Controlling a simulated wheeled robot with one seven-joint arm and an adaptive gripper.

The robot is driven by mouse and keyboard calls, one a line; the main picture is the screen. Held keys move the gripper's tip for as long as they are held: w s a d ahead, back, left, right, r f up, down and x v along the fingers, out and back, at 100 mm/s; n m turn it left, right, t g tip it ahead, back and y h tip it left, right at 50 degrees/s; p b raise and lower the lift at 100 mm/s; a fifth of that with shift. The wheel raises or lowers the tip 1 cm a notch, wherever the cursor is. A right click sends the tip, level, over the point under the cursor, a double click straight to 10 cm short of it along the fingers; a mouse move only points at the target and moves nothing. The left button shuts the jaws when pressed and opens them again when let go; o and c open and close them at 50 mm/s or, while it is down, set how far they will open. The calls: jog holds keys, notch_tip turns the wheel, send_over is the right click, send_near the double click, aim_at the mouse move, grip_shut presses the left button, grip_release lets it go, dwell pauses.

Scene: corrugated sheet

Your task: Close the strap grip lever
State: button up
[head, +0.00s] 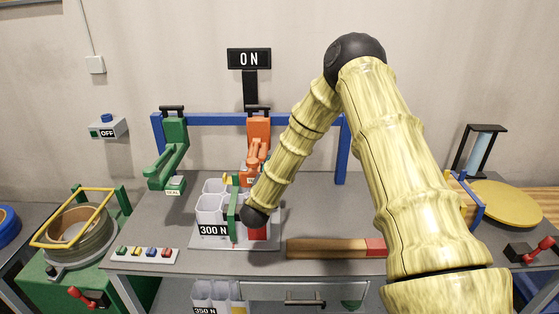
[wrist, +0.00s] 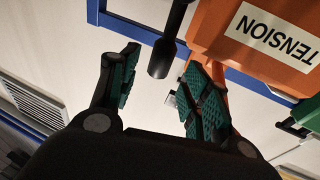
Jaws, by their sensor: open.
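An orange tool labelled TENSION (wrist: 265,35) fills the upper right of the wrist view. In the head view an orange tool (head: 258,135) hangs below the blue rail, partly behind my arm. A black rod-like lever (wrist: 172,42) comes down beside the orange body in the wrist view. Its lower end appears between the fingertips of my gripper (wrist: 162,68), with a gap on each side. My gripper is open, its green-padded fingers apart, and holds nothing. In the head view my arm hides the gripper's fingers. I cannot tell which part is the strap grip.
A green tool (head: 170,155) hangs at the left of the blue rail (head: 205,120). White bins marked 300 N (head: 212,212) stand on the grey table (head: 185,235). A wooden bar (head: 325,248) lies at the table's front.

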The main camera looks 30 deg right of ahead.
jog(key=v, duration=0.6)
jog(key=shift+s+a, duration=0.15)
jog(key=shift+a, duration=0.05)
jog(key=shift+d, duration=0.1)
jog(key=c, duration=0.5)
jog(key=shift+d+r, duration=0.1)
jog(key=shift+d, duration=0.2)
jog(key=c, duration=0.3)
jog(key=d+m+t+y, duration=0.1)
jog(key=d, duration=0.1)
jog(key=d+r+t+y, duration=0.1)
jog(key=d+r+m+t+b, duration=0.1)
jog(key=d, duration=0.1)
jog(key=shift+w+d+r+m+y, duration=0.2)
jog(key=shift+w+d+m+y, duration=0.1)
jog(key=shift+w+y, duration=0.1)
grip_shut()
jog(key=s+d+f+m+t+y+b, duration=0.2)
jog(key=s+d+m+y, duration=0.4)
jog(key=s+d+y, duration=0.3)
jog(key=w+a+y+p, duration=0.1)
jog(key=w+a+p, duration=0.2)
jog(key=w, duration=0.9)
jog(key=shift+a+p, duration=0.2)
jog(key=shift+p, duration=0.95)
